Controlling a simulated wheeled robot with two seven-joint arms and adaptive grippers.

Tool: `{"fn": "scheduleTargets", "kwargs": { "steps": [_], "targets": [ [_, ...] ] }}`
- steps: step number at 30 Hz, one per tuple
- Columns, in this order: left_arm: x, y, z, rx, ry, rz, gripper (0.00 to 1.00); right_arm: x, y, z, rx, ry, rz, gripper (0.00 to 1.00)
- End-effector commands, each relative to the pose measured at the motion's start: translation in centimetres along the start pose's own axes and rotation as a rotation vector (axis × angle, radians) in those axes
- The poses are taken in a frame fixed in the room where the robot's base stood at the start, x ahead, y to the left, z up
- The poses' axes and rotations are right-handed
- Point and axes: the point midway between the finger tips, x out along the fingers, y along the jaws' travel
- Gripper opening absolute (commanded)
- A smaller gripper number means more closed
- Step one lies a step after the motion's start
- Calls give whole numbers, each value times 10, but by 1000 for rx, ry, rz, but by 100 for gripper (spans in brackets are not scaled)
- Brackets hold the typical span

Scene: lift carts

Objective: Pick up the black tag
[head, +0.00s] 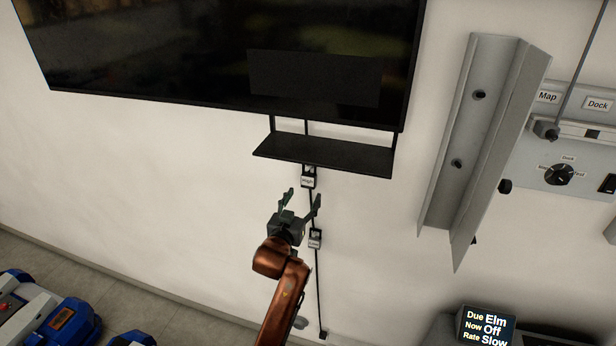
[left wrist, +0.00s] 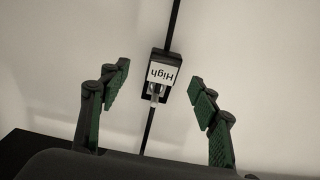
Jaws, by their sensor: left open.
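A small black tag (head: 308,179) with a white label hangs on a thin black vertical rail or cord on the wall, just below a black shelf. In the left wrist view a black tag (left wrist: 161,70) has a white label that reads "High", upside down there. My left gripper (head: 303,195) is open and empty, with its fingers spread just below the upper tag. In the left wrist view the tag lies between the two fingertips, touching neither; its depth from them is hard to judge. A second black tag (head: 315,239) sits lower on the rail, its label too small to read.
The black shelf (head: 325,152) juts out above the upper tag, under a big dark screen (head: 220,50). A grey metal channel (head: 480,140) and a control panel (head: 560,165) are at right. Blue carts (head: 50,315) stand at lower left. The wall left of the rail is bare.

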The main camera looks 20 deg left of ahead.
Motion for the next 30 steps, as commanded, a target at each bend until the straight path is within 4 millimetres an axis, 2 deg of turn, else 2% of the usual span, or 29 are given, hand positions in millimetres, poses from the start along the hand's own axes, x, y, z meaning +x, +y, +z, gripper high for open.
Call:
{"fn": "scheduleTargets", "kwargs": {
  "steps": [1,4,14,21,30],
  "targets": [
    [-3,0,-15,-5,18,-1,56,-2,0,0,0,0,0,44],
    [-2,0,-28,-9,34,-2,56,-3,0,0,0,0,-1,44],
    [33,-3,-32,-9,35,-1,56,-12,-5,-3,2,2,-5,44],
    [65,-7,-34,-8,33,-1,56,-21,-4,-4,2,2,-5,44],
    [71,-7,-33,-9,35,-1,56,-22,-3,-4,0,3,-4,44]
  ]
}}
